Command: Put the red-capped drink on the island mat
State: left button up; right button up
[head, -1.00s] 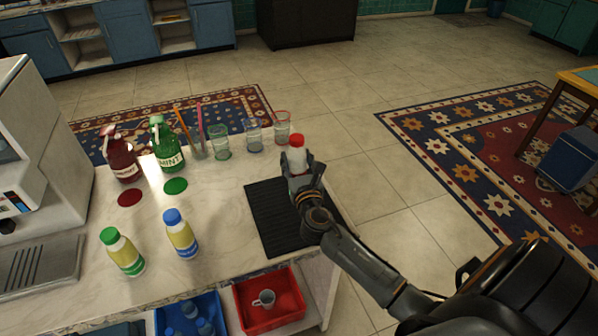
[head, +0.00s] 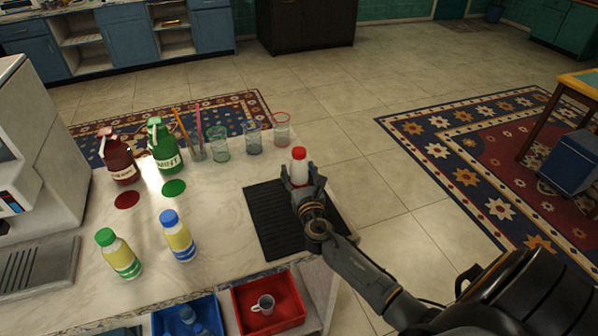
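The red-capped drink (head: 299,165) is a white bottle with a red cap, upright at the far right part of the black ribbed island mat (head: 268,222). My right gripper (head: 300,182) is around the bottle's lower body, with fingers on both sides of it. The bottle's base is hidden by the gripper, so I cannot tell whether it touches the mat. My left gripper is not in view.
A green-capped bottle (head: 118,254) and a blue-capped bottle (head: 178,237) stand left of the mat. Red (head: 120,160) and green (head: 163,148) pump bottles and several glasses line the far edge. A red bin (head: 270,305) holding a mug sits below the counter.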

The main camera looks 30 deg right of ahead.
jog(key=shift+r, duration=0.1)
jog(key=shift+s+r, duration=0.1)
jog(key=b+v, duration=0.1)
jog(key=v, duration=1.1)
dwell(0.3)
